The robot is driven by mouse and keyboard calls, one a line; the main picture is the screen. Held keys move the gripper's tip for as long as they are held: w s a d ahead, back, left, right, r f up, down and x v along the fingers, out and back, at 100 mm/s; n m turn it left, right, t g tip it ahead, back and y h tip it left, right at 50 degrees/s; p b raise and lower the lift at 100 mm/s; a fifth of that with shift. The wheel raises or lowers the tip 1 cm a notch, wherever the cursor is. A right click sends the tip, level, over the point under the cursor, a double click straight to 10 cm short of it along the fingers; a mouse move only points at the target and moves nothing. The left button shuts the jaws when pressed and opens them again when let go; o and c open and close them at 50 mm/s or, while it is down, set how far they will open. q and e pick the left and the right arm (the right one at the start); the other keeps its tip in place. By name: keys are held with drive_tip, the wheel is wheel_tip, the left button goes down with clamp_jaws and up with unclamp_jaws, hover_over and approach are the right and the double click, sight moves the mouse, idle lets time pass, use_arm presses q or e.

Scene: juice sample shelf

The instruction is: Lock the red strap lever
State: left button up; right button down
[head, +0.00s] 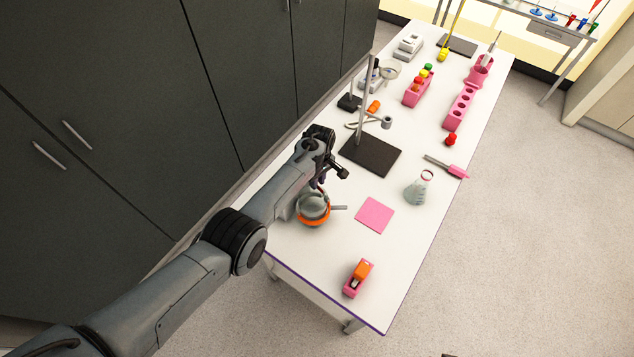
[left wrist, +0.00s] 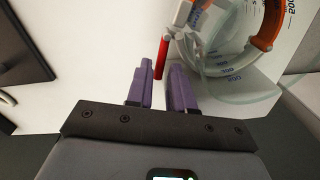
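A clear round jar (head: 311,203) with an orange band stands on the near left part of the table. In the left wrist view the jar (left wrist: 225,88) shows printed numbers, a white clasp (left wrist: 183,15) and the orange band (left wrist: 268,28). A red strap lever (left wrist: 163,57) hangs from the clasp area, its lower end by the fingertips. My left gripper (head: 321,184) is above the jar, pointing down. Its purple fingers (left wrist: 163,70) are apart, with the lever's end at the gap, nearer the left finger. I cannot tell whether they touch. My right gripper is not in view.
A pink square mat (head: 374,215), a flask (head: 419,188) and an orange-and-pink tape dispenser (head: 357,278) are to the right. A stand with a dark base (head: 370,155) is behind the gripper. The table's front right corner is clear.

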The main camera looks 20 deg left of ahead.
use_arm(q)
drive_tip(key=shift+f, duration=0.45)
clamp_jaws()
drive_tip(key=shift+s+a+r+n+p, duration=0.1)
drive_tip(key=shift+s+r+n+p, duration=0.1)
drive_tip(key=shift+n+p, duration=0.25)
drive_tip(key=shift+s+f+n, duration=0.1)
drive_tip(key=shift+f+n, duration=0.05)
drive_tip(key=shift+n, duration=0.5)
unclamp_jaws()
